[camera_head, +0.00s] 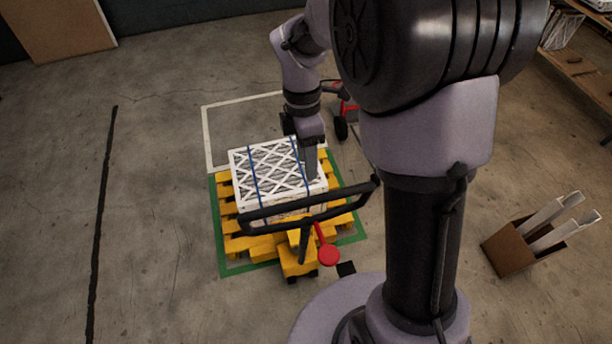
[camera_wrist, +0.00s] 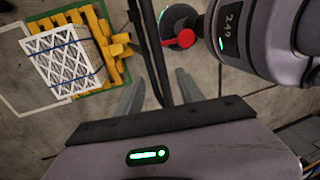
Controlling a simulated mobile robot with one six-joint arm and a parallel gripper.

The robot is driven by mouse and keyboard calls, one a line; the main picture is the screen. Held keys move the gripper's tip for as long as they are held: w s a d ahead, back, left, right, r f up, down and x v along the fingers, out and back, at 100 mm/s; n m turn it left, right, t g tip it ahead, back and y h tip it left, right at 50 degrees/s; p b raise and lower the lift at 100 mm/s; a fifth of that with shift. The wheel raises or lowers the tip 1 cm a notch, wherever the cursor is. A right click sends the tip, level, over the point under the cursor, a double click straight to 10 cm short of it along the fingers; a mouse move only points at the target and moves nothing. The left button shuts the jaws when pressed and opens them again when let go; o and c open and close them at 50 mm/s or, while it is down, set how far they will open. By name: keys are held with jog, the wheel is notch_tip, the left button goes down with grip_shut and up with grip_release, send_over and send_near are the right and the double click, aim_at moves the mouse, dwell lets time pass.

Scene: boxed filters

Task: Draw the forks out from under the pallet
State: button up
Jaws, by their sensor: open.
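The yellow pallet (camera_head: 228,222) stands inside a green floor outline and carries a white lattice-faced filter load (camera_head: 278,170) with blue straps. The pallet also shows at upper left in the wrist view (camera_wrist: 104,30). A yellow pallet jack (camera_head: 297,262) stands at its near side, with a black loop handle (camera_head: 290,214) and a red lever (camera_head: 328,256). The forks are hidden. My gripper (camera_head: 312,172) appears over the load's right side in the head view. In the wrist view my gripper (camera_wrist: 158,82) is open, its fingers apart on either side of a black handle bar (camera_wrist: 150,45).
A white floor outline (camera_head: 206,135) lies behind the pallet. A cardboard box (camera_head: 515,247) with white pieces stands at right. A shelf (camera_head: 585,72) is at upper right. A red and black wheeled object (camera_head: 345,112) stands behind my arm. Floor at left is clear.

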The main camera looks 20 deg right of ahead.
aim_at(310, 198)
jog(key=f, duration=0.4)
jog(key=s+f+b, duration=0.1)
jog(key=f, duration=0.3)
jog(key=s+f, duration=0.1)
jog(key=f, duration=0.3)
jog(key=shift+s+b, duration=0.1)
jog(key=shift+b, duration=0.3)
grip_shut()
dwell(0.5)
